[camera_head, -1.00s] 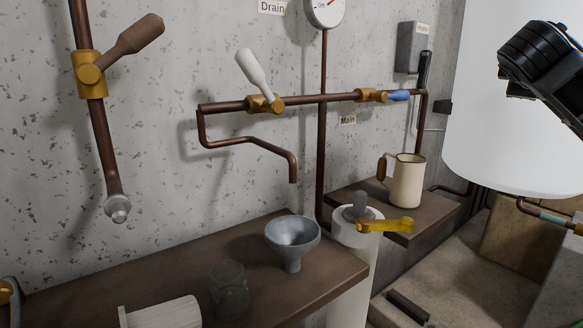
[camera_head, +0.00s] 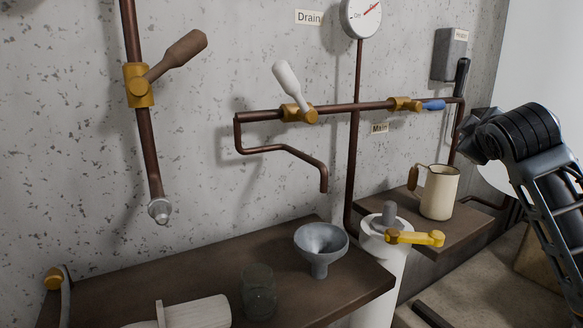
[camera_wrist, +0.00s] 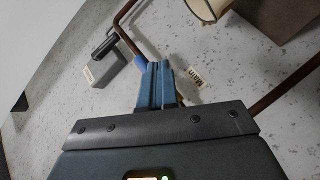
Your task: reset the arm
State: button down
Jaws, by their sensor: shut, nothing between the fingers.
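My arm (camera_head: 525,135) stands at the right of the head view, in front of the white tank and right of the cream mug. Its fingertips cannot be made out there. In the wrist view my gripper (camera_wrist: 162,85) shows as two blue-grey fingers, shut together and empty. They point toward the speckled wall near the "Main" label (camera_wrist: 194,77). A bit of blue (camera_wrist: 140,63) beside the fingertips looks like the valve's blue handle (camera_head: 433,105), partly hidden; I cannot tell if the fingers touch it.
A cream mug (camera_head: 439,192) stands on the right shelf. A yellow lever (camera_head: 415,238) tops a white cylinder. A grey funnel (camera_head: 320,246) and a glass jar (camera_head: 258,290) stand on the brown shelf (camera_head: 125,290). Copper pipes run along the wall. The tank (camera_head: 545,75) is behind my arm.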

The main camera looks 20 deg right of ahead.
jog(key=w+a+f+t+y, duration=0.1)
jog(key=a+f, duration=0.2)
jog(key=a, duration=0.2)
jog(key=a+f+m+t+y+p, duration=0.1)
jog(key=a+f, duration=0.2)
jog(key=a, duration=0.2)
jog(key=w+a+f+t+y+p, duration=0.1)
jog(key=a+f+y, duration=0.1)
jog(key=a, duration=0.4)
jog(key=shift+w+f, duration=0.3)
jog(key=shift+f, duration=0.2)
jog(key=s+a+f+m+t+y+p, duration=0.1)
jog(key=s+a+f+m+y+p, duration=0.1)
jog(key=s+a+f, duration=0.55)
jog(key=s+a+f+m+y+p, duration=0.15)
jog(key=s+a+f, duration=0.25)
jog(key=s+a, duration=0.7)
jog(key=s+a+r+y+p, duration=0.1)
jog(key=s+r, duration=0.1)
jog(key=s, duration=0.9)
jog(key=s+a+r+n+y+p, duration=0.1)
jog(key=s+a+r+p, duration=0.1)
jog(key=s, duration=1)
jog(key=shift+s+a+y, duration=0.25)
jog(key=shift+s+y, duration=0.05)
jog(key=shift+y, duration=0.05)
